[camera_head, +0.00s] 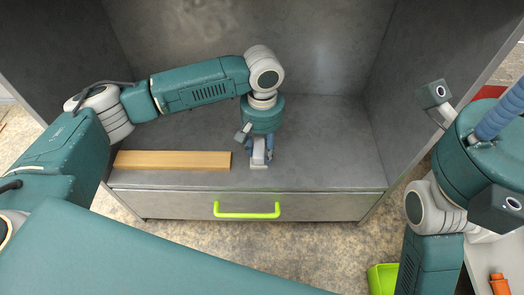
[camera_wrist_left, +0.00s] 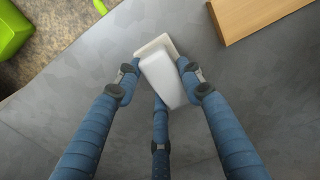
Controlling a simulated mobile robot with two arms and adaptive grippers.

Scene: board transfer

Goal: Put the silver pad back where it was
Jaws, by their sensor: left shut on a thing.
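The silver pad (camera_head: 258,167) is a small pale piece with a flat slab at one end. It is at the front of the grey cabinet shelf (camera_head: 325,160), right of the wooden board. My left gripper (camera_head: 259,154) reaches down over it. In the left wrist view the pad (camera_wrist_left: 165,78) sits between the blue fingers of my left gripper (camera_wrist_left: 160,82), which are shut on it. Whether the pad touches the shelf or is just above it, I cannot tell. Part of my right gripper (camera_head: 497,115) shows at the right edge, its fingertips out of frame.
A wooden board (camera_head: 172,160) lies along the shelf's front left; it shows in the left wrist view (camera_wrist_left: 255,15). Below is a drawer with a green handle (camera_head: 247,211). Cabinet walls stand at both sides and behind. A green container (camera_head: 383,279) is lower right. The shelf's right part is clear.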

